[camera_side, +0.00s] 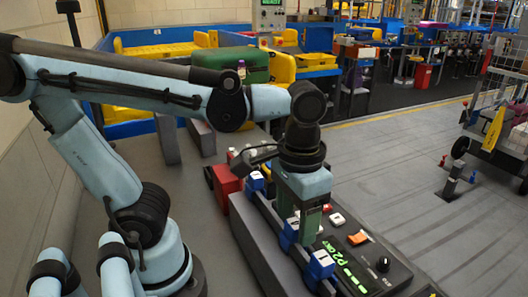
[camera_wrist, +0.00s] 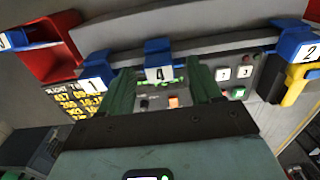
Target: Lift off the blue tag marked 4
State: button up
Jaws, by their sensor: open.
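In the wrist view the blue tag marked 4 (camera_wrist: 159,74) shows between my green fingers, its white face toward the camera. My gripper (camera_wrist: 161,80) is open, with one finger on each side of the tag in the picture. I cannot tell whether the fingers touch it. In the side view my gripper (camera_side: 306,232) points down over the control panel, close beside blue tags on its edge. One blue tag (camera_side: 290,229) is just left of the fingers and partly behind them. The numbers are too small to read there.
In the wrist view a blue tag marked 1 (camera_wrist: 93,84) is left of tag 4, and one marked 2 (camera_wrist: 308,50) is far right above a yellow piece (camera_wrist: 298,88). A red bin (camera_wrist: 45,50) is upper left. The control panel (camera_side: 375,262) has buttons and a knob.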

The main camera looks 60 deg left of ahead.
jog(key=shift+f, duration=0.3)
grip_shut()
jog(key=shift+r, duration=0.15)
dwell(0.3)
